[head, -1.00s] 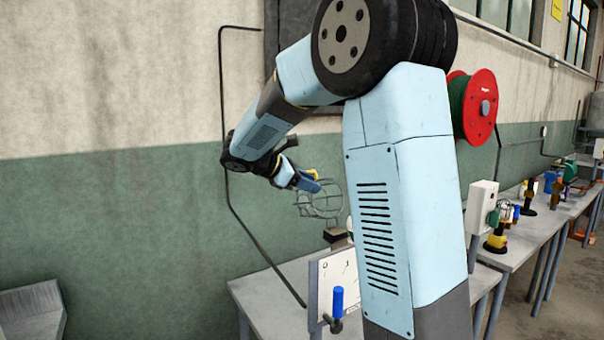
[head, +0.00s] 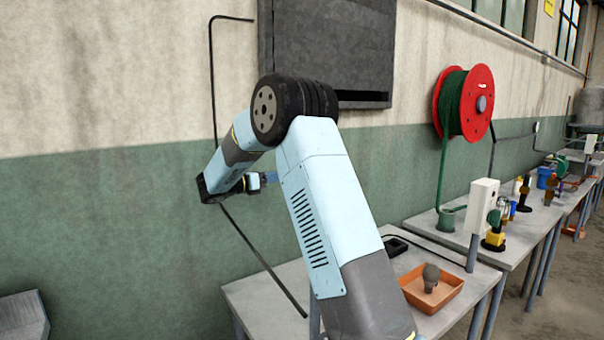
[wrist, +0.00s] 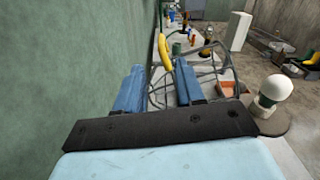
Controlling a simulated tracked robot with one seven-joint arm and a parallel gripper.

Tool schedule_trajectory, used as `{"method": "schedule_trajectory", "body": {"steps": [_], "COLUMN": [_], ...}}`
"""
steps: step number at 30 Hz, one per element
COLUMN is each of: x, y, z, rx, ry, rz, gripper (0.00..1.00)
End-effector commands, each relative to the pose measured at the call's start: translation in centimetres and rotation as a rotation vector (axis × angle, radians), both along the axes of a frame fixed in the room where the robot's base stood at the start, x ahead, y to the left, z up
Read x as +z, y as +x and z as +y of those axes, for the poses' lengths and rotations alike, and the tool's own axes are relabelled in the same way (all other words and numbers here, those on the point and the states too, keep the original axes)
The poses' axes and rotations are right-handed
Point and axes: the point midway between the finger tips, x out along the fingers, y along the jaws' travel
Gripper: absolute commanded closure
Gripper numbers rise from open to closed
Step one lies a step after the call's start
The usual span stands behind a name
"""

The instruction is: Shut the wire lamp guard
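The wire lamp guard (wrist: 208,72) shows in the wrist view as a grey wire cage, just beyond and to the right of my fingers. A curved yellow piece (wrist: 164,52) stands up at its left side, in line with the gap between my fingertips. A pale round bulb (wrist: 276,90) on a dark base sits bare to the right, apart from the cage. My gripper (wrist: 158,68) has its two blue fingers spread with a visible gap. In the head view my gripper (head: 268,177) is small beside the wall, and my arm hides the guard.
The green wall (wrist: 75,75) runs close along the left of my gripper. An orange tray (head: 413,293) holding a dark bulb-shaped item (head: 431,276) lies on the bench (head: 262,293). A red cable reel (head: 480,85) is on the wall farther right.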

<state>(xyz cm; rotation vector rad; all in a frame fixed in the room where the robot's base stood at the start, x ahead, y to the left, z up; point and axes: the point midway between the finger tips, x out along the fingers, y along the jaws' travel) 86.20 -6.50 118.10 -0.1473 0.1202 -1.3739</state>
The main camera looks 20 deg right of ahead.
Motion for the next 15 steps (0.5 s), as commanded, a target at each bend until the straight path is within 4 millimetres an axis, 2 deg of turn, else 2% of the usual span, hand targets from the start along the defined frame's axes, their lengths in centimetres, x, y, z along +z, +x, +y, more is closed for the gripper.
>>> {"method": "schedule_trajectory", "body": {"steps": [3,15], "x": [0.0,0.0], "y": [0.3,1.6], "z": [-2.3,-8.9], "rx": [-0.005,-0.006], "ry": [0.000,0.001], "rz": [0.000,-0.001], "gripper": [0.62,0.62]}}
